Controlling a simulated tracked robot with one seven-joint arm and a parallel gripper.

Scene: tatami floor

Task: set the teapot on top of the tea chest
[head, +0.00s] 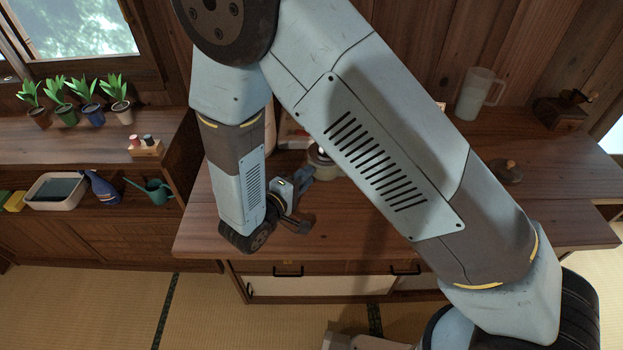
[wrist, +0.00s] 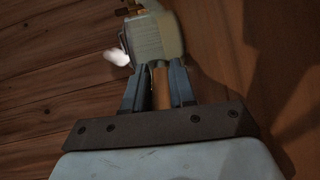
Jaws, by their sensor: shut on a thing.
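The teapot is a pale greenish-cream pot (wrist: 155,38) with a tan, straight handle in the wrist view. My gripper (wrist: 159,80) is shut on that handle, and the body sits just beyond the fingertips. A small brass-coloured part and a blurred white patch show beside the pot. In the head view, part of the pot (head: 321,158) shows beside my gripper (head: 309,178), above the wooden counter; my arm hides much of it. I cannot tell whether it touches the counter. I cannot pick out the tea chest for certain; my arm covers the counter's middle.
A frosted pitcher (head: 480,93), a dark wooden box with a top fitting (head: 562,110) and a round brown item (head: 506,171) stand on the right of the counter. Potted plants (head: 82,88) line the left shelf. The counter's front left (head: 205,232) is clear.

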